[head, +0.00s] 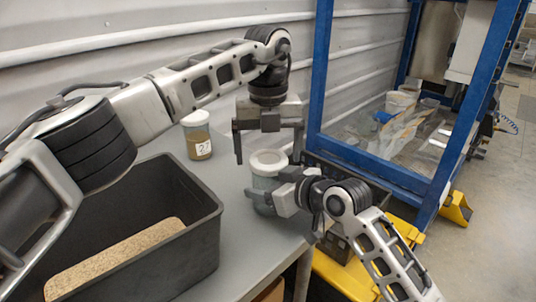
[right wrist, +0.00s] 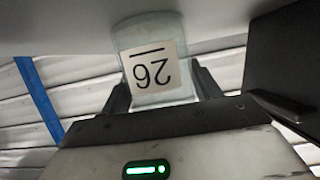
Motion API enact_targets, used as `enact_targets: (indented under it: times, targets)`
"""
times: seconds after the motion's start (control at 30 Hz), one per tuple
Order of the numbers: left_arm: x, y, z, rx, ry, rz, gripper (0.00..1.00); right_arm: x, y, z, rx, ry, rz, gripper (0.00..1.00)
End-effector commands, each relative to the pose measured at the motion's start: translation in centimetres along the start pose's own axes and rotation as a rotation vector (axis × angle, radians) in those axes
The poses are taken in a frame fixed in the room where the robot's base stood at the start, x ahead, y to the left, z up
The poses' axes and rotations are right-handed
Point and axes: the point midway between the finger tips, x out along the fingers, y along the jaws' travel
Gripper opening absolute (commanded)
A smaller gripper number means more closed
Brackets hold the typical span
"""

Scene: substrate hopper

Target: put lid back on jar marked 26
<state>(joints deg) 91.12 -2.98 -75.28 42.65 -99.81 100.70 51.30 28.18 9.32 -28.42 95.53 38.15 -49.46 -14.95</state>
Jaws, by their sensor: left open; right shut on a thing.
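The jar marked 26 (head: 264,183) stands upright on the grey table, near its right edge. Its label (right wrist: 152,70) reads 26, upside down in the right wrist view. Its round top (head: 269,160) has a pale rim and a duller middle; I cannot tell whether this is a lid or the open mouth. My right gripper (head: 272,197) is shut around the jar from the front right; in the right wrist view its fingers (right wrist: 163,92) flank the jar. My left gripper (head: 268,150) is open, pointing down above the jar, with no separate lid visible between its fingers.
A white-lidded jar marked 27 (head: 198,137) stands farther back on the table (head: 237,235). A dark bin (head: 207,240) with a tan granular-looking slab inside fills the left front. A blue-framed clear enclosure (head: 318,75) stands behind at the right, with yellow floor parts below.

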Motion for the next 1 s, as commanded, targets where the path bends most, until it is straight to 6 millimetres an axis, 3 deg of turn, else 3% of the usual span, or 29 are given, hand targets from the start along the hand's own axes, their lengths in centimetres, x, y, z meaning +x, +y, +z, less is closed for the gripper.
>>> enact_targets:
  times: [0.2, 0.53, 0.77, 1.0]
  targets:
    - [-2.9, 0.0, 0.0, 0.000, -0.002, 0.000, 0.91, 0.0, 0.0, 0.1, 0.000, -0.002, 0.001, 0.00]
    - [-3.3, 0.0, 0.0, -0.011, 0.000, 0.001, 0.87, 0.0, 0.0, 0.1, 0.000, -0.002, 0.001, 0.00]
    - [-6.3, -0.1, 0.0, -0.245, -0.003, 0.000, 0.87, 0.0, 0.0, 0.1, 0.000, -0.002, 0.000, 0.00]
    - [-6.6, -0.1, 0.0, -0.283, 0.001, 0.000, 0.87, 0.0, 0.0, 0.1, 0.000, -0.002, 0.000, 0.00]
